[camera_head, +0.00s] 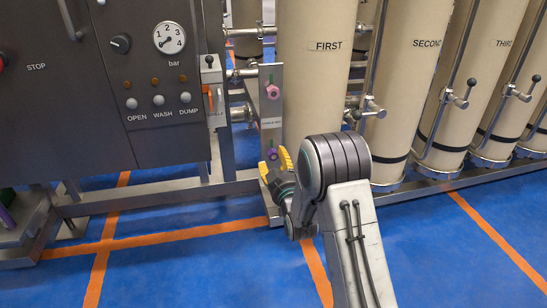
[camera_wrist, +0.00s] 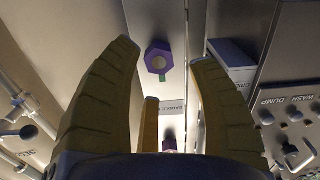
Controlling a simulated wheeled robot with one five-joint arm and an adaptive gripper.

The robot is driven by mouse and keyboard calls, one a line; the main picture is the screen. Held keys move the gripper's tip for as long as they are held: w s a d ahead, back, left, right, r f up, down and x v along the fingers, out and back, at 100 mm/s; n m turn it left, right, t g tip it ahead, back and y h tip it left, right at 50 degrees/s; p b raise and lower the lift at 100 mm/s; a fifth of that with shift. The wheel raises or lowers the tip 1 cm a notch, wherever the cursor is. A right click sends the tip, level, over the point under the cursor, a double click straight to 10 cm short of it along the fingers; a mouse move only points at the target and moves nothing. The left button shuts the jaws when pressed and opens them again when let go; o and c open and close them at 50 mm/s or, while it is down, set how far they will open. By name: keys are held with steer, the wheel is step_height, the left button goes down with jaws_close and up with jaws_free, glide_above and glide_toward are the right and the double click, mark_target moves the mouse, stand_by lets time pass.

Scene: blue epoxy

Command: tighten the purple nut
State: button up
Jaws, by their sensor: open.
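The purple nut (camera_head: 272,153) is on the lower part of an upright metal plate (camera_head: 271,118), left of the FIRST column. In the wrist view the purple nut (camera_wrist: 158,58) is a hexagon with a round pale centre and a small green mark at one side. My gripper (camera_head: 277,163) is at the plate just below the nut, its yellow fingers partly hidden by my arm. In the wrist view my gripper (camera_wrist: 164,55) is open and empty. Its fingers are spread to both sides of the nut, with no contact visible.
A pink nut (camera_head: 272,91) sits higher on the same plate. Beige columns (camera_head: 325,70) with pipes and valves stand right. The blue floor (camera_head: 200,270) is open in front.

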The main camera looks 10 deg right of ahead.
mark_target(274, 156)
steer(key=shift+w+b, duration=0.35)
steer(key=shift+w, duration=1.65)
steer(key=shift+c, duration=0.3)
steer(key=shift+r, duration=0.1)
jaws_close()
